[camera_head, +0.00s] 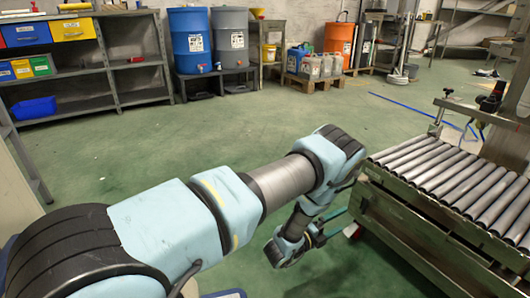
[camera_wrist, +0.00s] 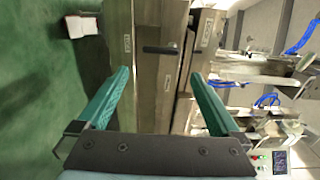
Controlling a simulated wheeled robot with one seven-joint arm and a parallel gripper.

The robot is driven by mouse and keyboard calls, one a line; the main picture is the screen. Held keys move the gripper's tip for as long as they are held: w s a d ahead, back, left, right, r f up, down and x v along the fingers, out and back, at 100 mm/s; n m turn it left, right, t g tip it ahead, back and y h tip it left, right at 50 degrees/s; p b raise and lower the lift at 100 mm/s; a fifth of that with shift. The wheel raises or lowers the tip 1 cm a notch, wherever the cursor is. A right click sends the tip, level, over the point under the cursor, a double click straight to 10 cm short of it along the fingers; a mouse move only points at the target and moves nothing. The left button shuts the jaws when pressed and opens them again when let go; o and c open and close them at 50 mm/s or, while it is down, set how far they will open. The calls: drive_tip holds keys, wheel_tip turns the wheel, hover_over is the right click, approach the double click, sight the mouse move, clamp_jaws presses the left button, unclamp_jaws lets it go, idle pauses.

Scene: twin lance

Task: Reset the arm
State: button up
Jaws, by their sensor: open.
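My arm reaches from the lower left of the head view, with its elbow high and its far part bent down beside the roller conveyor (camera_head: 450,178). My gripper (camera_wrist: 160,73) shows in the wrist view with its two teal fingers wide apart and nothing between them. In the head view it is mostly hidden behind my own arm, and a bit of teal finger shows near the conveyor's side. Beyond the fingers in the wrist view is a metal cabinet-like surface (camera_wrist: 155,95) with a black handle (camera_wrist: 160,50). I cannot tell the gap to it.
The conveyor's frame (camera_head: 430,228) is close on the right of my arm. A shelf with bins (camera_head: 85,60) stands at the back left. Blue (camera_head: 190,42) and orange (camera_head: 338,40) drums stand at the back. The green floor (camera_head: 230,125) between is clear.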

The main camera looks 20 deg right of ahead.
drive_tip(key=w+a+r+n+t+y+p, duration=0.1)
drive_tip(key=w+a+r+n+t+y, duration=0.1)
drive_tip(key=w+a+r+n+y, duration=0.3)
drive_tip(key=w+a+r+n+t, duration=0.1)
drive_tip(key=w+r+n, duration=0.1)
drive_tip(key=w, duration=0.4)
drive_tip(key=w+a+r+n+t+y+p, duration=0.1)
drive_tip(key=w+a+r+n+t+y, duration=0.1)
drive_tip(key=w+a+r+n+y, duration=0.3)
drive_tip(key=w+a+r+n+g+y+p, duration=0.1)
drive_tip(key=a+r+n+y, duration=0.1)
drive_tip(key=a+r+n, duration=0.5)
drive_tip(key=w+a+r+n+g+y+p, duration=0.15)
drive_tip(key=a+r, duration=0.25)
drive_tip(key=a, duration=0.7)
drive_tip(key=s+a+r+n+g+y+p, duration=0.1)
drive_tip(key=s+a+r+n+g, duration=0.1)
drive_tip(key=s+a+r+n, duration=0.35)
drive_tip(key=s+a+r+n+g+y, duration=0.1)
drive_tip(key=s+a+r+n+g, duration=0.1)
drive_tip(key=s+a, duration=0.5)
drive_tip(key=s+a+r+n+g+y+p, duration=0.1)
drive_tip(key=s+a+r+n+g+y, duration=0.1)
drive_tip(key=s+a+r+n, duration=0.45)
wheel_tip(320, 180, up, 34)
drive_tip(key=s+d+m+p, duration=0.1)
drive_tip(key=d+m+p, duration=0.1)
drive_tip(key=p, duration=3.5)
drive_tip(key=shift+s+r, duration=0.15)
drive_tip(key=shift+r, duration=0.05)
